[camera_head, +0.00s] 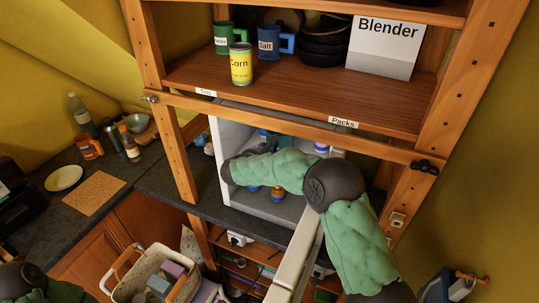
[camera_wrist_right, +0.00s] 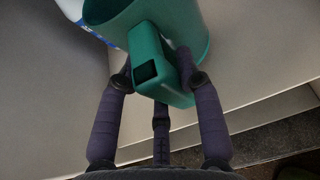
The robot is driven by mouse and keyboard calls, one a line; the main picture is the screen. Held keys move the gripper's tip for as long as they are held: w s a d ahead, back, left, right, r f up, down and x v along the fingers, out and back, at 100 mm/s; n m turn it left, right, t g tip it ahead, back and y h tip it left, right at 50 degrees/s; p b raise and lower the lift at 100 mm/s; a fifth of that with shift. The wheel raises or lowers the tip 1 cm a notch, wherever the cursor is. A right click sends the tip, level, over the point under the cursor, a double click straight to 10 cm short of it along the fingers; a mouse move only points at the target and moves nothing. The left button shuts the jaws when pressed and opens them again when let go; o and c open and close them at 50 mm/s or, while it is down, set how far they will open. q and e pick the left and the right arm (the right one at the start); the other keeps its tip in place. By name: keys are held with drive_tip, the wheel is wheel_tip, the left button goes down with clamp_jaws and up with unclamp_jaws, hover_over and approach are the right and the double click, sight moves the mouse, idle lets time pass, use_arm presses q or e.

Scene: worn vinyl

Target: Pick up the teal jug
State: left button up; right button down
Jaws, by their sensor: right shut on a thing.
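The teal jug (camera_wrist_right: 188,32) is at the top middle of the right wrist view, with its boxy handle pointing towards my palm. My right gripper (camera_wrist_right: 157,80) is shut on that handle, with purple-grey fingers on both sides of it. The jug is over a pale surface; I cannot tell whether it touches it. In the head view my right arm reaches into a white open-fronted box below the wooden shelf. The arm hides most of the hand and jug there. My left gripper is out of view.
The white box (camera_head: 226,133) holds several small blue and orange items. A blue-and-white thing (camera_wrist_right: 73,10) is beside the jug. The wooden shelf (camera_head: 290,98) above bears a corn can (camera_head: 241,66), mugs, bowls and a Blender box (camera_head: 381,50). A basket (camera_head: 128,279) stands lower left.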

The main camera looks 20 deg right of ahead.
drive_tip(key=s+a+b, duration=0.1)
drive_tip(key=s+a, duration=1)
drive_tip(key=a, duration=0.2)
drive_tip(key=shift+a, duration=0.3)
drive_tip(key=shift+s+f, duration=0.1)
drive_tip(key=shift+f, duration=0.05)
idle(1.2)
